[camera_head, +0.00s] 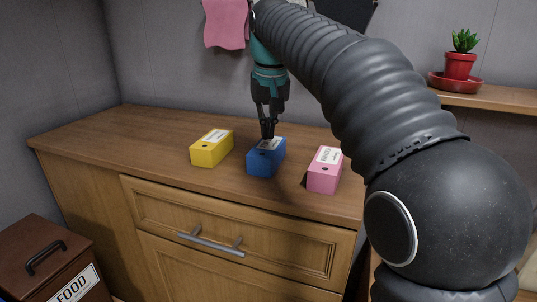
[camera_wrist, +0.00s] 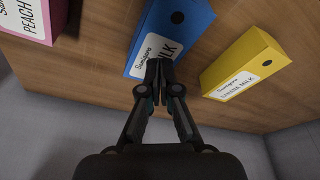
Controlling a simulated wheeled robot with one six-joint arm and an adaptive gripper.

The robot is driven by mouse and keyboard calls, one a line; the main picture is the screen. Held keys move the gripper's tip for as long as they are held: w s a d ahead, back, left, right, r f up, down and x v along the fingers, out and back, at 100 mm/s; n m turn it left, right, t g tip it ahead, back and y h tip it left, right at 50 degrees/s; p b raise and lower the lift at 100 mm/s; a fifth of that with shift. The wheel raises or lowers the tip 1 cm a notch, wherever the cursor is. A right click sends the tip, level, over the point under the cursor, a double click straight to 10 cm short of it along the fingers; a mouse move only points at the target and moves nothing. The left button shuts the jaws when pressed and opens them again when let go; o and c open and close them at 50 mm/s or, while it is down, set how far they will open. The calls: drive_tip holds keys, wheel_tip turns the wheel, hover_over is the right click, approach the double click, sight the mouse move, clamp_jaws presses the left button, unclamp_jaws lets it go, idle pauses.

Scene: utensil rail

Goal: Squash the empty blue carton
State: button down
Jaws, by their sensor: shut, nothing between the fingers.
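The blue carton (camera_head: 265,162) stands in the middle of a row of three on the wooden counter, with a white label on top. It looks uncrushed. My gripper (camera_head: 267,136) points down over its top, with closed fingertips at or just above the label; I cannot tell whether they touch. In the wrist view the blue carton (camera_wrist: 168,35) lies beyond the closed fingertips (camera_wrist: 160,64), which cover part of its label, reading "MILK". Nothing is held between the fingers.
A yellow carton (camera_head: 211,150) stands left of the blue one and a pink carton (camera_head: 325,172) right, both with small gaps. The counter (camera_head: 110,135) is clear at left. A brown FOOD bin (camera_head: 45,262) stands lower left. A potted plant (camera_head: 461,66) sits on a shelf.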

sight(268, 146)
drive_tip(key=shift+r+p, duration=0.1)
drive_tip(key=shift+p, duration=0.2)
drive_tip(key=shift+f, duration=0.2)
idle(0.4)
drive_tip(key=shift+f+b, duration=1.45)
drive_tip(key=shift+f, duration=0.6)
drive_tip(key=shift+r, duration=0.1)
wheel_tip(268, 146, up, 4)
drive_tip(key=p, duration=0.4)
drive_tip(key=shift+r+p, duration=0.1)
drive_tip(key=shift+p, duration=0.25)
drive_tip(key=shift+r+p, duration=0.4)
drive_tip(key=shift+r, duration=2.05)
